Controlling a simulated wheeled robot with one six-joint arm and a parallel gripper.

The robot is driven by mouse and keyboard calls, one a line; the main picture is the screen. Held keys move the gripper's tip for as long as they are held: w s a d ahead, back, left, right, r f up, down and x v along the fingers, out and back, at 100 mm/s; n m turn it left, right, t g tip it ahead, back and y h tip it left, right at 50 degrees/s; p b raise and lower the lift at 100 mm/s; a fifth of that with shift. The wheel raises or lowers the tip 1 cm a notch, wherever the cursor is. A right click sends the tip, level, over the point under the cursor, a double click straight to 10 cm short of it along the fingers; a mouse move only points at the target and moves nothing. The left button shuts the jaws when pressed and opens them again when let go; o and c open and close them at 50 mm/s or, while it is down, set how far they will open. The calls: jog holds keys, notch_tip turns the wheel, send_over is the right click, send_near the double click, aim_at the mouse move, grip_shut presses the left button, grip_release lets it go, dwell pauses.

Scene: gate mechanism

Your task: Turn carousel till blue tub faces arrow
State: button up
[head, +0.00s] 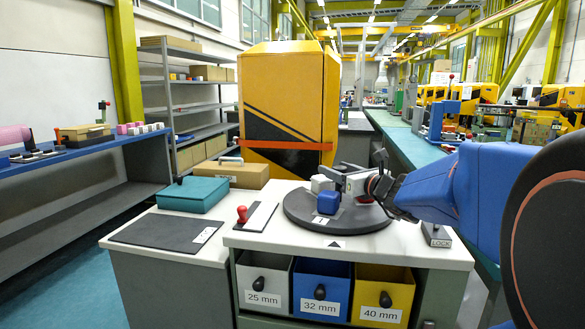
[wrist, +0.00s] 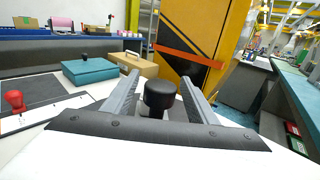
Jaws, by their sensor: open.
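The carousel (head: 300,214) is a dark round disc on the white bench top. A blue tub (head: 328,203) stands on its front part, slightly left of centre. A white tub (head: 321,183) stands behind it, and a reddish piece (head: 365,199) shows partly to the right. A small black arrow label (head: 333,244) lies on the bench in front of the disc. My gripper (head: 341,175) is over the disc's back part. In the wrist view, its open fingers (wrist: 160,76) stand either side of a black knob (wrist: 160,95); contact cannot be told.
A lever marked LOCK (head: 438,236) stands at the bench's right. A red-handled piece (head: 242,214) on a white plate, a teal box (head: 193,195) and a dark mat (head: 165,230) lie to the left. Grey, blue and yellow bins (head: 320,288) sit below. A yellow cabinet (head: 285,95) stands behind.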

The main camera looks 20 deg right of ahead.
jog(key=shift+w+a, duration=0.1)
jog(key=shift+w, duration=1.2)
grip_shut()
jog(key=shift+n+y, duration=0.6)
jog(key=shift+y, duration=0.4)
jog(key=shift+s+a+n+g+y, duration=0.1)
jog(key=shift+a+n+g+y, duration=0.2)
jog(key=shift+n+y, duration=0.35)
jog(key=shift+s+a+n+g+y, duration=0.15)
jog(key=shift+n+g+y, duration=0.25)
jog(key=shift+y, duration=0.45)
jog(key=shift+w, duration=0.1)
grip_release()
